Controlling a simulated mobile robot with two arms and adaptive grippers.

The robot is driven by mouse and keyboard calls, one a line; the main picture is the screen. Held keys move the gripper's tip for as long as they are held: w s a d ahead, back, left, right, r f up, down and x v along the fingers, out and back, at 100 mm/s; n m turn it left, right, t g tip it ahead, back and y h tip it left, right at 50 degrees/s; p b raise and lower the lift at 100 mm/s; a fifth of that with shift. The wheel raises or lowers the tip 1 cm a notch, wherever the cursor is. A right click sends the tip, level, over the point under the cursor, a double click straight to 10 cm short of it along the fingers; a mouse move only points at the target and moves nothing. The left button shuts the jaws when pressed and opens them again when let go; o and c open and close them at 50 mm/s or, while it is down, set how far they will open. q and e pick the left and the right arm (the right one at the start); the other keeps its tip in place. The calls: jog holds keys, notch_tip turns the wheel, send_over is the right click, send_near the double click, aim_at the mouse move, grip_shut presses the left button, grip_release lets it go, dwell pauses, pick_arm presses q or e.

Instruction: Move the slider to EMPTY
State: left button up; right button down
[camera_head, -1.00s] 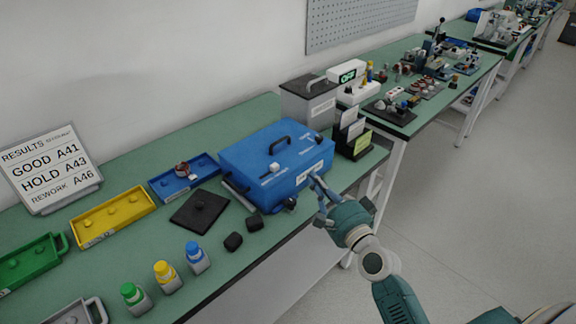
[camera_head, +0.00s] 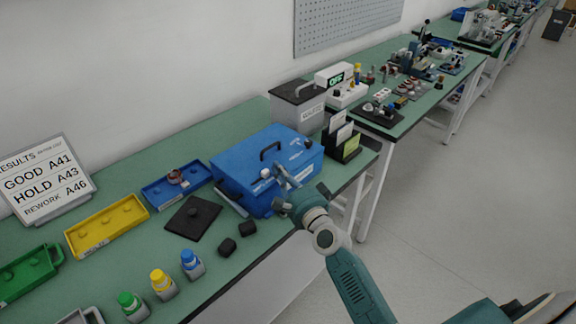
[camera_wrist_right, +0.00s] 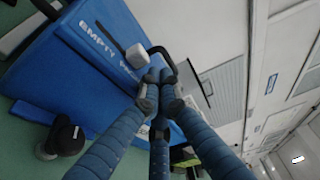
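The blue box (camera_head: 235,180) stands on the green bench, with a black handle on its lid. In the right wrist view, the grey-white knob (camera_wrist_right: 137,55) is beside the white word EMPTY (camera_wrist_right: 97,38) and a second, partly hidden word. My right gripper (camera_head: 284,173) is over the lid, just right of the knob. In the wrist view its fingertips (camera_wrist_right: 158,84) are drawn together with nothing seen between them, close to the knob; contact cannot be told. My left gripper is not in view.
The lid's black handle (camera_wrist_right: 172,62) is close to the right fingertips. A card holder (camera_head: 343,140) and a grey bin (camera_head: 298,105) stand right of and behind the box.

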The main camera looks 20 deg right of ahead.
aim_at(266, 185)
jog(key=shift+s+a, duration=0.15)
jog(key=shift+f, duration=0.15)
jog(key=a, duration=0.1)
jog(key=s+a+p, duration=0.1)
jog(key=a, duration=0.2)
jog(key=shift+s+a+p, duration=0.15)
jog(key=shift+s+p, duration=0.2)
jog(key=shift+s+a, duration=0.1)
jog(key=shift+a, duration=0.15)
jog(key=shift+d, duration=0.1)
